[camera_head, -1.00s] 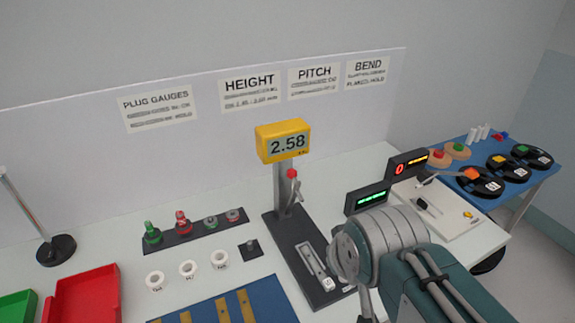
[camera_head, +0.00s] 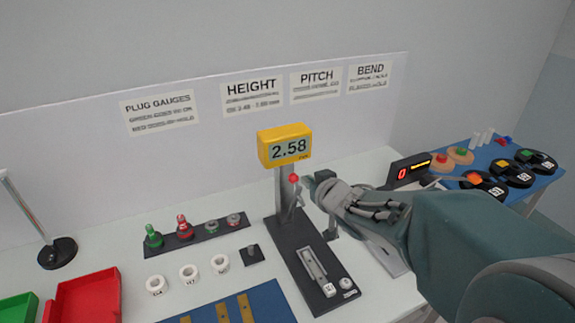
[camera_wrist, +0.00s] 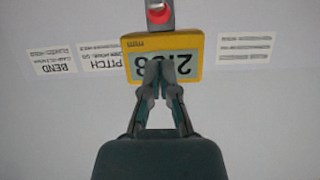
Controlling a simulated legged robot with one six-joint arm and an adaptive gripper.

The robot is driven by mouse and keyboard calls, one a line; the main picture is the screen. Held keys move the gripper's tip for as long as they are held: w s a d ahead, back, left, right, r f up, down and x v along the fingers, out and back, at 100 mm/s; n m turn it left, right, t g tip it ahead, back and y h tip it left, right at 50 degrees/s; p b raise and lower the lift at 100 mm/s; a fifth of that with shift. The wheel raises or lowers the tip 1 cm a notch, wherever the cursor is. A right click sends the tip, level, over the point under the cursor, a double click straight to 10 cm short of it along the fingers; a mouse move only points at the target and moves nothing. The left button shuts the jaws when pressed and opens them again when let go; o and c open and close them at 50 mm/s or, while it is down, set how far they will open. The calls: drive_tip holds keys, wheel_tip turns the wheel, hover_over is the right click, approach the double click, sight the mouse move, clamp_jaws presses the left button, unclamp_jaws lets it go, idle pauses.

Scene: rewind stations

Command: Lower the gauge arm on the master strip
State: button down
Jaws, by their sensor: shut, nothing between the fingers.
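The height gauge has a yellow display (camera_head: 285,147) reading 2.58 on a grey post above a dark base (camera_head: 283,236). Its lever, the gauge arm (camera_head: 297,197), stands raised with a red knob (camera_head: 293,178) at its top. The knob also shows in the wrist view (camera_wrist: 158,14) at the top edge, beyond my fingertips. A pale strip (camera_head: 314,264), likely the master strip, lies along the base, with a small white tag at its near end. My gripper (camera_head: 312,182) is just right of the knob, apart from it. Its fingertips (camera_wrist: 158,66) are closed together and empty.
A dark plug-gauge rack (camera_head: 196,237), white rings (camera_head: 189,273) and a red tray (camera_head: 86,297) lie to the left. A blue mat (camera_head: 202,316) with brass strips is in front. A red-lit readout (camera_head: 408,171) stands right, behind my arm.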

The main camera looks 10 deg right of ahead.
sight(287, 167)
drive_tip(key=x, duration=1)
idle(0.5)
